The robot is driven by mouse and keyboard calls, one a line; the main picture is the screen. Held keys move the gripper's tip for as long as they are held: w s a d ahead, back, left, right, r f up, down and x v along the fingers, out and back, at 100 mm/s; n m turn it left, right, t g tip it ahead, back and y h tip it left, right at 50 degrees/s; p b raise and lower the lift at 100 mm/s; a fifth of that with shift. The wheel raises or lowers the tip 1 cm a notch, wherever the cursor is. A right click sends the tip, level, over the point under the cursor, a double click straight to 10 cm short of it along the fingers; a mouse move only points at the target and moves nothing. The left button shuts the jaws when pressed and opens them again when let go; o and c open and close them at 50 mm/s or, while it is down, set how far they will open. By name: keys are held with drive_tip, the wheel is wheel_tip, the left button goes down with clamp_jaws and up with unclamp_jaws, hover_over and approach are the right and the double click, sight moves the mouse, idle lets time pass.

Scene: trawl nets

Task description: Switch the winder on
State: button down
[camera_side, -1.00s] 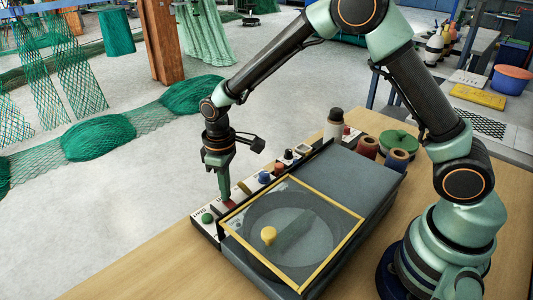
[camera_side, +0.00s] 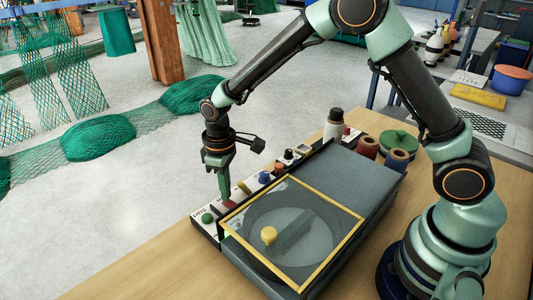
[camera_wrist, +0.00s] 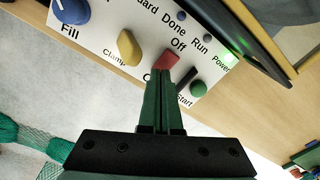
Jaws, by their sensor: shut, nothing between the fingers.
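The winder (camera_side: 350,165) is a dark grey box on the bench, with a clear yellow-framed lid (camera_side: 345,249) over a round drum. Its white control panel runs along the side. My gripper (camera_side: 225,198) points down at the panel, fingers shut and empty. In the wrist view its fingertips (camera_wrist: 166,70) touch or nearly touch the red Off/On switch (camera_wrist: 167,60) and hide part of its lower lettering. The green Start button (camera_wrist: 198,89) is just right of the fingers. The Power lamp (camera_wrist: 229,59) glows green. "Done" and "Run" lamps are dark.
A yellow knob (camera_wrist: 129,47) marked Clamp and a blue Fill knob (camera_wrist: 71,10) sit left of the switch. Spools (camera_side: 397,160) and a green-lidded pot (camera_side: 398,141) stand behind the winder. The bench front (camera_side: 150,265) is clear.

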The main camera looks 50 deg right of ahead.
wheel_tip(320, 180, up, 6)
idle(0.7)
drive_tip(key=shift+r, duration=0.1)
drive_tip(key=s+d+r+m+t, duration=0.3)
drive_tip(key=s+d+r, duration=0.3)
drive_tip(key=r, duration=0.5)
drive_tip(key=s+d+r+m+t, duration=0.2)
drive_tip(key=s+d+r+m, duration=0.1)
drive_tip(key=s+d, duration=0.4)
drive_tip(key=shift+s+t, duration=0.3)
drive_tip(key=shift+s, duration=0.6)
